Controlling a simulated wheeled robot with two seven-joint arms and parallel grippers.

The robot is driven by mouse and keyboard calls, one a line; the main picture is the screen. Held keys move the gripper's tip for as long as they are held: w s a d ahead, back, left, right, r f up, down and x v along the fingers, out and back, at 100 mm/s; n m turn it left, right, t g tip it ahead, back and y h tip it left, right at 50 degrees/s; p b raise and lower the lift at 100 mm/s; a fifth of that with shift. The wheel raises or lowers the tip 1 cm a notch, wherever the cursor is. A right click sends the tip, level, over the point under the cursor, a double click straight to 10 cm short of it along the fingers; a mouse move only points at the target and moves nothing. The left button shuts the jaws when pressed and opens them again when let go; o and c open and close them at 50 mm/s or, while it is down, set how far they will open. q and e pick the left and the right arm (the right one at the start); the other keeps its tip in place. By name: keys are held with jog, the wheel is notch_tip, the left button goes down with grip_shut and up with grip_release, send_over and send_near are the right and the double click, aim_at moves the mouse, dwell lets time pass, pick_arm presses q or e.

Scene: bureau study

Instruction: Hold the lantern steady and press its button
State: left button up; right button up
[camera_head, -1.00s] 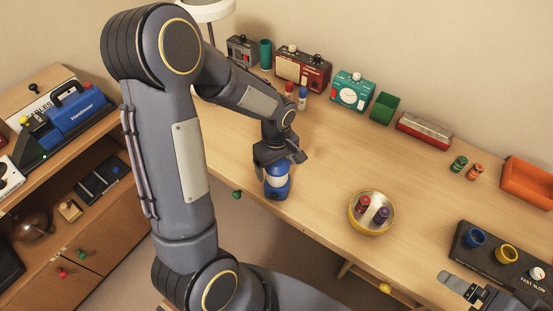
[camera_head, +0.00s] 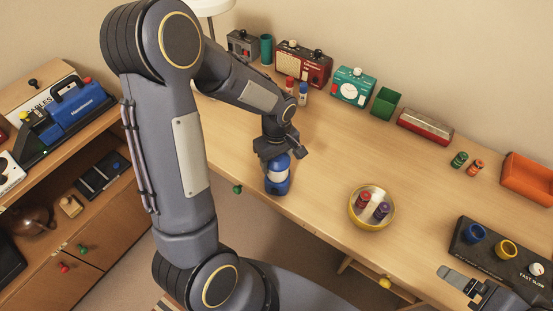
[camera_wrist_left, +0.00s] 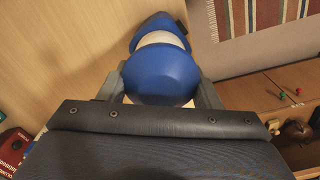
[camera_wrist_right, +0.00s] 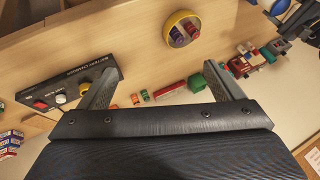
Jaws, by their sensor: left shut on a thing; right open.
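The lantern (camera_head: 277,186) is blue with a pale middle band. It stands upright near the front edge of the desk in the head view. My left gripper (camera_head: 281,153) reaches it from above and behind and is shut on its upper part. In the left wrist view, the blue lantern top (camera_wrist_left: 160,75) sits between the two fingers. I cannot make out its button. My right gripper (camera_head: 464,282) is open and empty at the lower right; its spread fingers also show in the right wrist view (camera_wrist_right: 165,90).
A yellow bowl (camera_head: 356,217) with small cylinders is right of the lantern. A black battery charger (camera_head: 487,256) is near my right gripper. Radios (camera_head: 303,63), a teal clock (camera_head: 353,86) and an orange tray (camera_head: 528,178) line the wall. The desk's middle is clear.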

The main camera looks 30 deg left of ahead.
jog(key=shift+c, duration=0.5)
jog(key=shift+w, duration=0.15)
jog(key=shift+c, duration=1.3)
jog(key=w+a+n, duration=0.1)
jog(key=w+a, duration=0.1)
jog(key=w, duration=0.1)
jog(key=w+a+f+n+y, duration=0.1)
jog(key=w+a, duration=0.3)
jog(key=w, duration=0.1)
jog(key=shift+w+a+f+n+t, duration=0.3)
jog(key=shift+w+a+n+t, duration=0.05)
jog(key=shift+a+n+t, duration=0.05)
jog(key=c, duration=1.2)
jog(key=shift+n+y, duration=0.5)
jog(key=shift+n, duration=0.2)
jog(key=w+a, duration=0.1)
jog(key=w+a+f, duration=0.1)
jog(key=a, duration=0.1)
jog(key=w+a, duration=0.1)
jog(key=a, duration=0.1)
jog(key=shift+w+a+f, duration=0.15)
jog(key=shift+f, duration=0.25)
grip_shut()
jog(key=n+t+y, duration=0.1)
jog(key=n+y, duration=0.3)
jog(key=n, duration=0.4)
send_near(274, 192)
jog(key=shift+x, duration=2.75)
jog(key=shift+f, duration=0.1)
